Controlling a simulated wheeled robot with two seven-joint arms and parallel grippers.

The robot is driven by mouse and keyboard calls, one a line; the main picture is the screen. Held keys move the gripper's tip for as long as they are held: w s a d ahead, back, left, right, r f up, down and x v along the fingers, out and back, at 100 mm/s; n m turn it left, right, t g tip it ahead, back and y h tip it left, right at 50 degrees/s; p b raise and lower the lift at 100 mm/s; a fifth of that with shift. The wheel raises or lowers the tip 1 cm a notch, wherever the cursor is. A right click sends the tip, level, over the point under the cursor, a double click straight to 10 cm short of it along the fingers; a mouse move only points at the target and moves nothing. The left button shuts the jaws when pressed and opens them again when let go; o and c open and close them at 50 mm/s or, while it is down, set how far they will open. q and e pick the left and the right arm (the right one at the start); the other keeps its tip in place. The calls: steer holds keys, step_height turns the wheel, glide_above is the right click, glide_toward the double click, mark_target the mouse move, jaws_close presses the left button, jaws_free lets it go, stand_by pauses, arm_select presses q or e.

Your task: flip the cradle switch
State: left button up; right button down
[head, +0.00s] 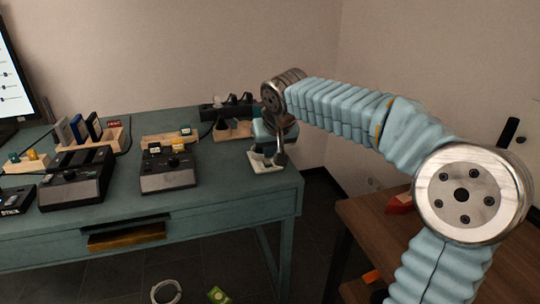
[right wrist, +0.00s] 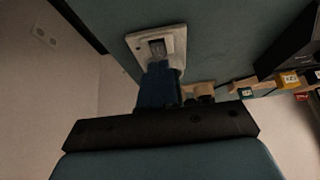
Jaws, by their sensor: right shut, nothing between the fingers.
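The cradle switch (head: 266,162) is a pale plate near the right front corner of the teal table. In the right wrist view the cradle switch (right wrist: 174,41) is a white, square-edged plate with a grey rocker-like part in its middle. My right gripper (head: 281,158) is directly over it, reaching down from the right arm. Its fingers (right wrist: 158,72) are shut with nothing between them, and their tips overlap the plate's lower edge in the wrist view. I cannot tell whether they touch the switch. The fingers hide part of the plate. My left gripper is out of view.
The teal table (head: 225,185) has a black control box (head: 168,172) left of the switch and another (head: 76,182) farther left. Wooden racks (head: 170,138) and a black strip (head: 228,108) stand behind. A brown table (head: 385,240) is at the right. The tabletop between box and switch is clear.

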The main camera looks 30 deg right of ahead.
mark_target(269, 163)
steer(key=shift+s+f, duration=0.2)
steer(key=shift+f, duration=0.55)
steer(key=f+b, duration=0.1)
steer(key=b, duration=0.2)
steer(key=shift+s+a+f+t, duration=0.1)
steer(key=shift+f+t, duration=0.15)
steer(key=shift+t, duration=0.15)
steer(key=shift+r+b, duration=0.25)
steer(key=shift+b, duration=0.1)
steer(key=shift+r+p, duration=0.15)
steer(key=shift+p, duration=0.15)
steer(key=shift+r, duration=0.1)
steer(key=shift+w+d+r+p, duration=0.2)
steer(key=shift+w+r+p, duration=0.1)
steer(key=shift+w+p, duration=0.3)
